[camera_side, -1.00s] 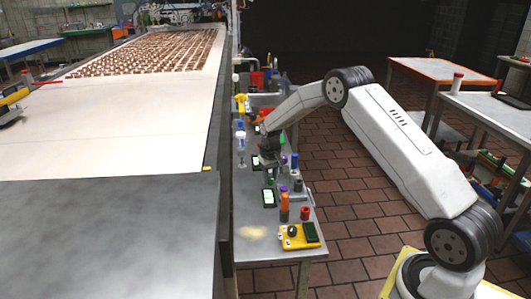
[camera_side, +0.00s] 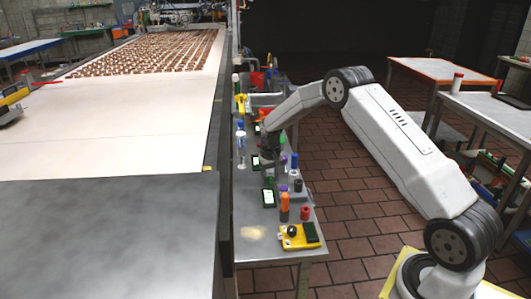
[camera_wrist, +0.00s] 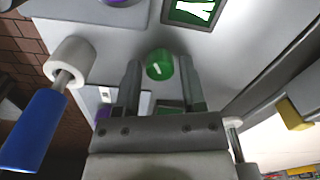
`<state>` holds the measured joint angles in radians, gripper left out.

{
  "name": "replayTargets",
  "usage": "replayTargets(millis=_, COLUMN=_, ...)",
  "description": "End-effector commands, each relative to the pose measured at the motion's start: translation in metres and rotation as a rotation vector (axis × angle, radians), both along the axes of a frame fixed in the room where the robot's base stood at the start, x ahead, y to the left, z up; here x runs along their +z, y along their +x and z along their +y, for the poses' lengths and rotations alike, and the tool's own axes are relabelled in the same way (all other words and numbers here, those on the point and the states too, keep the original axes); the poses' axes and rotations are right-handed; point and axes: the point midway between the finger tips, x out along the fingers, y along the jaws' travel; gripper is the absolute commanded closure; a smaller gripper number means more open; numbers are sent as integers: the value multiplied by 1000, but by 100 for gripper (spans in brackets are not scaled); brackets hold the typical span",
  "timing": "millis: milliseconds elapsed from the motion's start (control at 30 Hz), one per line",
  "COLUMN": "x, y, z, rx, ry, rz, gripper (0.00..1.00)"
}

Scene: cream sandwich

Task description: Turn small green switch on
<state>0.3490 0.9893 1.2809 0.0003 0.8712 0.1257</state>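The small green switch (camera_wrist: 159,64) is a round green knob with a white mark, seen in the wrist view on a light grey surface. My gripper (camera_wrist: 160,80) is open, with one finger on each side of the knob near the fingertips. A gap shows between the knob and each finger, and I cannot tell the height between them. In the side view my gripper (camera_side: 271,164) points down over the narrow grey table, and the switch cannot be made out there.
In the side view, bottles and a yellow box (camera_side: 290,243) crowd the table. The wide conveyor (camera_side: 100,140) runs along its left.

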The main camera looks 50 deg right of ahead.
Motion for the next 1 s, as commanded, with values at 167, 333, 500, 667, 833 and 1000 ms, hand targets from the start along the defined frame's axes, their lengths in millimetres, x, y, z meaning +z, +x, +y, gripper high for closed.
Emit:
replayTargets(millis=167, x=1, y=0, z=0, rx=1, ry=0, rz=0, gripper=48)
replayTargets(millis=333, x=10, y=0, z=0, rx=1, ry=0, rz=-1, gripper=48)
replayTargets(millis=500, x=29, y=0, z=0, rx=1, ry=-1, rz=-3, gripper=48)
replayTargets(millis=667, x=50, y=0, z=0, rx=0, ry=-1, rz=-3, gripper=48)
replayTargets(millis=833, x=69, y=0, z=0, rx=0, ry=-1, rz=-2, gripper=48)
replayTargets(millis=1000, x=77, y=0, z=0, rx=0, ry=0, rz=-1, gripper=48)
